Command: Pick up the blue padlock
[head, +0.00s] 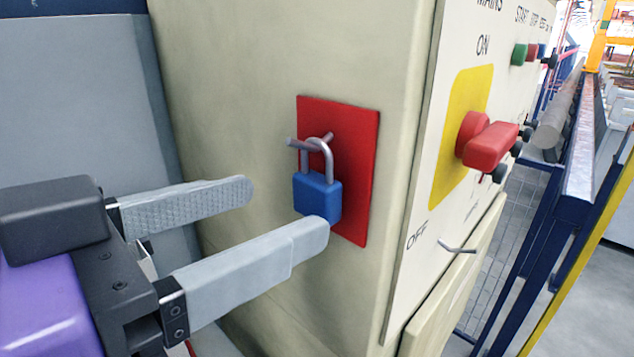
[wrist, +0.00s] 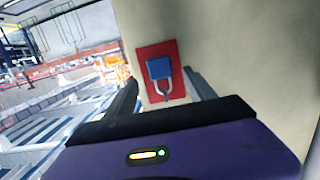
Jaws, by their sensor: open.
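The blue padlock (head: 317,197) hangs by its grey shackle from a metal hook (head: 295,141) on a red plate (head: 352,150). The plate is on the side of a cream cabinet. In the wrist view the padlock (wrist: 159,68) appears inverted, body up and shackle down, against the red plate (wrist: 172,51). My gripper (head: 283,208) is open and empty. Its two grey fingers point towards the padlock from the left. In the head view the near fingertip overlaps the lower edge of the padlock body; I cannot tell whether they touch.
The cream cabinet (head: 250,60) has a red rotary handle (head: 490,143) on a yellow plate (head: 450,168) at right, with push buttons above. A small metal hook (head: 457,247) sticks out below. Blue railing (head: 545,250) stands farther right. A grey-blue panel (head: 80,100) is at left.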

